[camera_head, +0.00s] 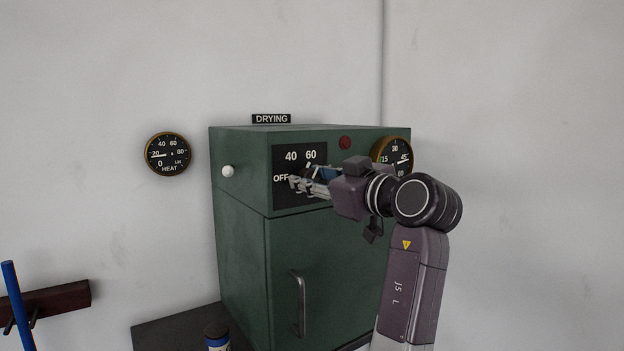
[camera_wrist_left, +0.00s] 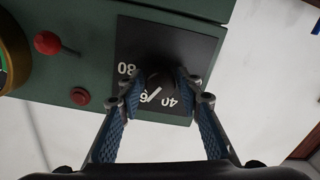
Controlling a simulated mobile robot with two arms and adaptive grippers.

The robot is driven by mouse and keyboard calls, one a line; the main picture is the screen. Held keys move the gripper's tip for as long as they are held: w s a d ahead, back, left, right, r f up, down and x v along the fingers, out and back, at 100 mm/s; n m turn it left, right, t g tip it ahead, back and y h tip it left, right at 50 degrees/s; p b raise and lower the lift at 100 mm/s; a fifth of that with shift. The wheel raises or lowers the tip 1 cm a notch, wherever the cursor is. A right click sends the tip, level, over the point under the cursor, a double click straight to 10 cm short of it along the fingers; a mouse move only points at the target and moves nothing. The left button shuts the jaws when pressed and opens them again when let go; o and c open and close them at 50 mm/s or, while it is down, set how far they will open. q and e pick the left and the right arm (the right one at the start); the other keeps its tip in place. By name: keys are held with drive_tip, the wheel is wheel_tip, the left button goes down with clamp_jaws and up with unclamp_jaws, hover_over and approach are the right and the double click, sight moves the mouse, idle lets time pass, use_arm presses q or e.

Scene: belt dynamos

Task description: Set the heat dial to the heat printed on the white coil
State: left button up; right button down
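The heat dial's black plate (camera_head: 309,157) is on the upper front of the green drying oven (camera_head: 240,240). OFF, 40 and 60 show there; the gripper covers the rest. In the left wrist view the dark dial knob (camera_wrist_left: 158,76) sits between my left gripper's fingers, which appear closed on its sides. Its white pointer line lies over the 60, with 40 to its right and 80 to its left. My left gripper (camera_head: 298,185) reaches in from the right in the head view. My right gripper and the white coil are not in view.
A HEAT gauge (camera_head: 168,154) hangs on the wall, needle near 20. A second gauge (camera_head: 392,152) is partly behind my left arm. A red button (camera_wrist_left: 80,96) and a red ball (camera_wrist_left: 47,43) are near the plate. The oven door has a vertical handle (camera_head: 299,302).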

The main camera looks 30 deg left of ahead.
use_arm(q)
drive_tip(key=shift+o, duration=0.8)
wheel_tip(320, 180, up, 10)
drive_tip(key=shift+f, duration=0.1)
idle(0.5)
